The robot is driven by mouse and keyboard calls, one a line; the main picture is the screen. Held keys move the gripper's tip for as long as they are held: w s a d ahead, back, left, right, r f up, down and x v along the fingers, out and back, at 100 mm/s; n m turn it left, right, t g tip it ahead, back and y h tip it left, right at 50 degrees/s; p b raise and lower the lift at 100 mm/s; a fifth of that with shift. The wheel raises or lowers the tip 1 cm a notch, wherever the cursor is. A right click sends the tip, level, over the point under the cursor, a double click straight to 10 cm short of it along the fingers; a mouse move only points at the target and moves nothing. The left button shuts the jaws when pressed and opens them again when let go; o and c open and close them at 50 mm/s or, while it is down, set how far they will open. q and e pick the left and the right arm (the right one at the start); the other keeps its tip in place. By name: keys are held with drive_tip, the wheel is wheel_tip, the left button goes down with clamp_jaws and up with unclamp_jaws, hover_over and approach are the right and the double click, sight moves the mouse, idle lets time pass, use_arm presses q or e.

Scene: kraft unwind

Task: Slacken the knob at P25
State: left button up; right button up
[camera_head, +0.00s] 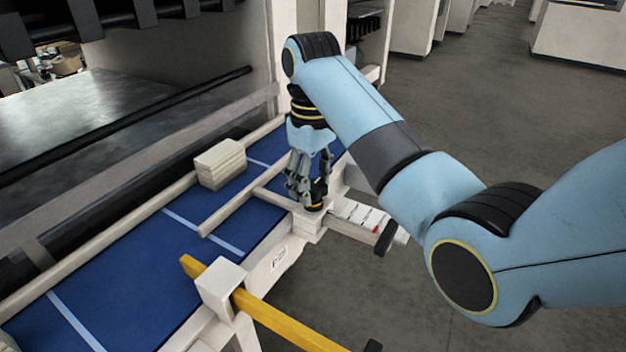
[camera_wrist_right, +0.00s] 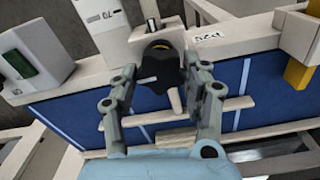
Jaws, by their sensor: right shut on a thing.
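The black lobed knob (camera_wrist_right: 158,72) sits on a white block, with a yellow ring at its base. In the head view the knob (camera_head: 319,188) is mostly hidden by my right gripper (camera_head: 308,192), which reaches down on it from above. In the wrist view the fingers of the right gripper (camera_wrist_right: 163,90) stand on both sides of the knob, shut on it. A small label plate (camera_head: 279,258) is on the white side rail, and it shows in the wrist view (camera_wrist_right: 208,36); its print is too small to read surely. My left gripper is out of view.
A blue bed (camera_head: 140,270) with pale crossing strips lies left of the knob. A beige block (camera_head: 220,160) stands on the bed's far side. A yellow bar (camera_head: 290,324) passes through a white block (camera_head: 221,290) in front.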

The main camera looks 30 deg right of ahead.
drive_tip(key=shift+s+a+f+n, duration=0.1)
drive_tip(key=shift+f+n, duration=0.05)
drive_tip(key=shift+n, duration=0.8)
drive_tip(key=shift+s+a+f+n, duration=0.1)
drive_tip(key=shift+n, duration=0.85)
drive_tip(key=o, duration=1.2)
drive_tip(key=shift+w+r, duration=0.1)
drive_tip(key=shift+w, duration=0.05)
drive_tip(key=shift+c, duration=0.2)
drive_tip(key=shift+d+r, duration=0.1)
